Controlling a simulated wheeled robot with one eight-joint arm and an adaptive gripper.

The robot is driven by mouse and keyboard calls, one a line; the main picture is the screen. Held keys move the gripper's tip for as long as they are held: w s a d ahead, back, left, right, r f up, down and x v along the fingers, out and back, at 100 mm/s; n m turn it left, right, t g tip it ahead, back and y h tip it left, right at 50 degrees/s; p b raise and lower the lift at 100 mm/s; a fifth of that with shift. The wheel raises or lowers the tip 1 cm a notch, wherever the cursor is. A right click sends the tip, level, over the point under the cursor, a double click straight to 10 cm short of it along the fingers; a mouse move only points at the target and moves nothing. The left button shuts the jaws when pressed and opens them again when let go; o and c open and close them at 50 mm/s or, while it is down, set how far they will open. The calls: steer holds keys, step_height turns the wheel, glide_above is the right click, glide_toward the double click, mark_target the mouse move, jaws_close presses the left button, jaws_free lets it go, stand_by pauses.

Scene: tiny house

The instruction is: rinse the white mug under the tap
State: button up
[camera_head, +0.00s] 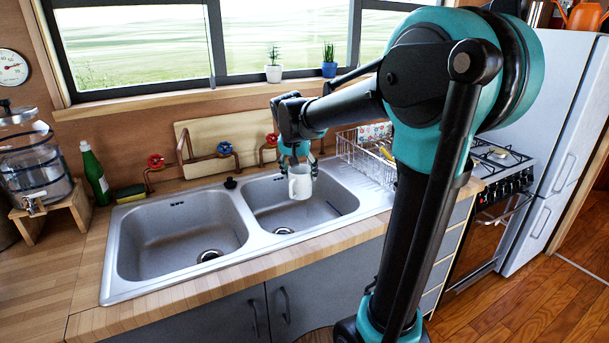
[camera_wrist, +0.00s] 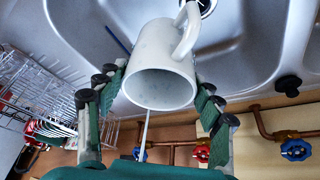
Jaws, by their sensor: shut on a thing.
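The white mug (camera_head: 300,184) is held upright over the right basin (camera_head: 263,207), above its floor. My gripper (camera_head: 301,166) is shut on the mug. In the wrist view, the fingers of my gripper (camera_wrist: 157,85) flank the white mug (camera_wrist: 160,72); its open mouth faces the camera and its handle points away. Behind the basins are copper pipes with a red tap knob (camera_head: 155,161), a blue tap knob (camera_head: 224,149) and another red knob (camera_head: 271,139). A thin pale line (camera_wrist: 145,127) runs from the mug's rim toward the pipes; I cannot tell whether it is water.
The left basin (camera_head: 183,235) is empty. A dish rack (camera_head: 368,156) stands right of the sink. A green bottle (camera_head: 96,174), a sponge (camera_head: 130,193) and a water dispenser (camera_head: 35,165) stand at the left. A tan board (camera_head: 205,132) leans on the wall behind the pipes.

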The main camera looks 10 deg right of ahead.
steer(key=shift+s+a+r, duration=0.35)
steer(key=shift+s+r, duration=0.45)
steer(key=shift+s, duration=0.15)
steer(key=shift+s+a+r, duration=0.3)
steer(key=shift+s+r, duration=0.5)
steer(key=shift+s, duration=0.1)
